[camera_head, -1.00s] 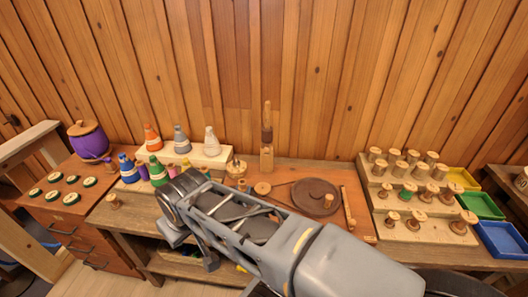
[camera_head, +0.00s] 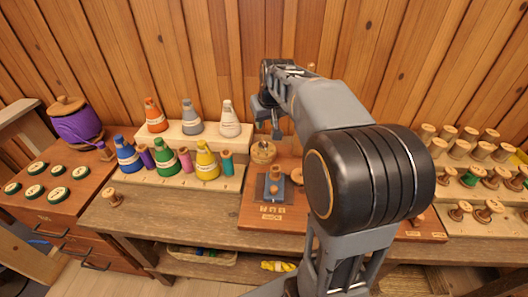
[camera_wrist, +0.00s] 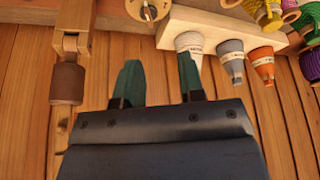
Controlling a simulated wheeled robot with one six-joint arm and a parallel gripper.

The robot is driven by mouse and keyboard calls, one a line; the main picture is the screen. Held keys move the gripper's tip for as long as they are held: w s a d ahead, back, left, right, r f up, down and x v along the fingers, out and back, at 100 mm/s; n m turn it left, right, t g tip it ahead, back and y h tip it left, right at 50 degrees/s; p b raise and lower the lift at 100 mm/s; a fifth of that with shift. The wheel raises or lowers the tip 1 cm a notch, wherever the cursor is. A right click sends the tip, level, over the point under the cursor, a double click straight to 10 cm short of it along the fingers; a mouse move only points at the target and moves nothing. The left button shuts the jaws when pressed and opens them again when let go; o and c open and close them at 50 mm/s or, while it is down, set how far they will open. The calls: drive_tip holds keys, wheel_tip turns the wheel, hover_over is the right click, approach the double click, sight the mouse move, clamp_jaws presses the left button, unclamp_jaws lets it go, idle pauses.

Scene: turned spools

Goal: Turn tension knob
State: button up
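My gripper (camera_head: 266,125) is raised near the plank wall, above the back of the wooden winder board (camera_head: 258,216). In the wrist view its two dark green fingers (camera_wrist: 158,70) are apart with nothing between them. A wooden post with a brown cylinder (camera_wrist: 66,84) stands to the left of the fingers there, apart from them. A round wooden disc (camera_wrist: 149,9) is at the top edge of that view; a round wooden piece (camera_head: 263,151) sits at the board's back left. A blue block with a wooden knob (camera_head: 274,189) is on the board. Which part is the tension knob is not certain.
Orange, grey and white thread cones (camera_head: 191,117) stand on a stepped wooden rack (camera_head: 180,134) left of my gripper, with more cones in front. Racks of spools (camera_head: 470,151) stand at the right. My arm hides much of the board. The front left bench is mostly clear.

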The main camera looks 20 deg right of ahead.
drive_tip(key=b, duration=0.2)
approach(264, 141)
drive_tip(key=x, duration=0.9)
drive_tip(key=shift+s+a, duration=0.1)
drive_tip(key=shift+c, duration=0.2)
clamp_jaws()
